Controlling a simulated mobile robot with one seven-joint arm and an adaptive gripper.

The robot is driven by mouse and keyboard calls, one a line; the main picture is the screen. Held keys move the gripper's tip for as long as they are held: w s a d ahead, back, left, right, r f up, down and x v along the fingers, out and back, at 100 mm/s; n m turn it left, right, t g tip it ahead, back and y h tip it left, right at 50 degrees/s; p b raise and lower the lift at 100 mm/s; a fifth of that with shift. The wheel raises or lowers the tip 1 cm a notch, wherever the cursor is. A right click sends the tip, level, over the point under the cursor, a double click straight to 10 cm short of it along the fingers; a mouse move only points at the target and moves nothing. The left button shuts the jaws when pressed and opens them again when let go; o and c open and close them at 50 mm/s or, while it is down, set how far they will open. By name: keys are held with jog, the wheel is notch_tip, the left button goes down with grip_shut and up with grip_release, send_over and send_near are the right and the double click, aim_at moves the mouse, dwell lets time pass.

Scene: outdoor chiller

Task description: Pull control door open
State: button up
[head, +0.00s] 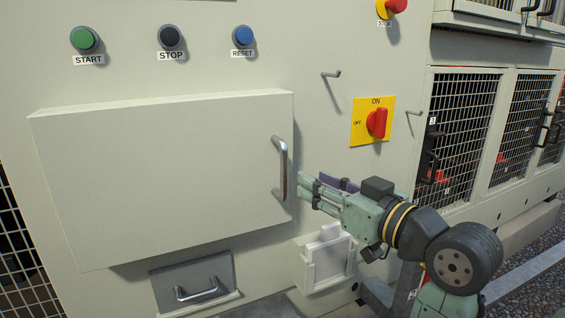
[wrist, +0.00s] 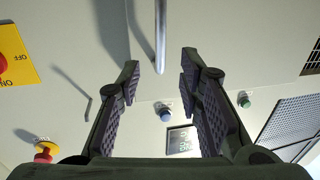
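The control door (head: 165,170) is a large cream panel standing out from the chiller wall in the head view; it looks shut. Its vertical metal bar handle (head: 280,168) is on the door's right edge. My gripper (head: 305,187) is just right of the handle's lower part. In the wrist view, my gripper (wrist: 160,66) has its two fingers wide apart. The handle (wrist: 160,35) comes down from the top edge, with its end between the fingertips and a gap on each side. No contact shows.
Start (head: 85,39), stop (head: 171,37) and reset (head: 242,37) buttons are above the door. A red rotary switch (head: 376,123) and a thin hook (head: 331,75) are right of it. A lower drawer handle (head: 197,290) and a pale box (head: 325,260) are below. Mesh-front cabinets (head: 465,130) stand at right.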

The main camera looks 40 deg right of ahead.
aim_at(286, 167)
jog(key=w+p, duration=0.1)
jog(key=w, duration=0.4)
jog(key=w+p, duration=0.1)
jog(key=w, duration=0.4)
jog(key=shift+w+d, duration=0.2)
jog(key=shift+w, duration=0.05)
jog(key=shift+c, duration=0.4)
grip_shut()
